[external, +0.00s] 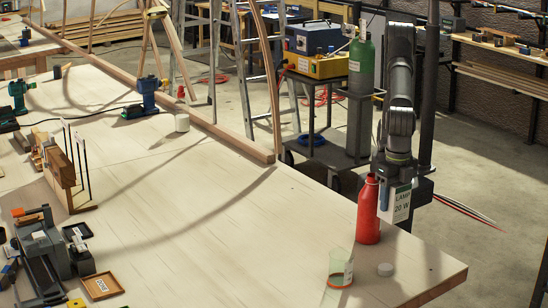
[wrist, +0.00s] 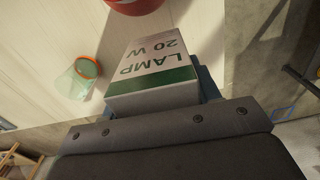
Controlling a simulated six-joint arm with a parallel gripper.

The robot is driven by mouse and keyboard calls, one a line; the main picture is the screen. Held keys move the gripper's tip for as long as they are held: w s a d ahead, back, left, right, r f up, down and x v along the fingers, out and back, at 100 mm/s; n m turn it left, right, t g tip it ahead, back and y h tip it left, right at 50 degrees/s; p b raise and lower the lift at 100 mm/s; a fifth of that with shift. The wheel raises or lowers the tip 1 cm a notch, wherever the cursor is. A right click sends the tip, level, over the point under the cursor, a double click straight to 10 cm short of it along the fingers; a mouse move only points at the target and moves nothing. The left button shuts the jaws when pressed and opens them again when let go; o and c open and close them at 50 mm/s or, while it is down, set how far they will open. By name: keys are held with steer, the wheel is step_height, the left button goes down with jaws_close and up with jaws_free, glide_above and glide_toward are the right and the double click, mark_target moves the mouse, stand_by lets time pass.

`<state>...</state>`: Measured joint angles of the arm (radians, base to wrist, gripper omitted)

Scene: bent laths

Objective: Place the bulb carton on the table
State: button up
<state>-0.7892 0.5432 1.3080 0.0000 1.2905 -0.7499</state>
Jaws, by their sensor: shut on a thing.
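The bulb carton is a white and green box marked "LAMP 20 W" (external: 402,205). It hangs upright under my gripper (external: 398,186), just right of the red bottle, at the table's right edge. In the wrist view the carton (wrist: 155,68) fills the middle, in front of the dark gripper body. My gripper is shut on it; the fingers are mostly hidden behind the carton. The pale wooden table (external: 215,225) spreads to the left. I cannot tell whether the carton is above the tabletop or just beyond its edge.
The red bottle (external: 368,212) stands very close to the carton. A long lath (external: 235,142) lies along the far edge. The middle of the table is clear.

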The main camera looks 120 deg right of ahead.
step_height(320, 180, up, 11)
steer(key=shift+r, duration=0.1)
steer(key=w+d+m, duration=0.3)
steer(key=w+d, duration=0.5)
steer(key=d, duration=0.5)
steer(key=w+d+m, duration=0.3)
steer(key=w+d, duration=0.6)
steer(key=d, duration=0.4)
steer(key=w+d+m, duration=0.3)
steer(key=w+d, duration=0.5)
steer(key=d, duration=0.5)
steer(key=d+m, duration=0.4)
steer(key=d, duration=1.8)
steer(key=s+d+m, duration=0.2)
steer(key=s+d, duration=0.2)
steer(key=d, duration=0.7)
steer(key=s+d+m, duration=0.3)
steer(key=s+d, duration=0.2)
steer(key=d, duration=0.6)
steer(key=shift+d+f, duration=0.15)
steer(key=shift+f, duration=10.85)
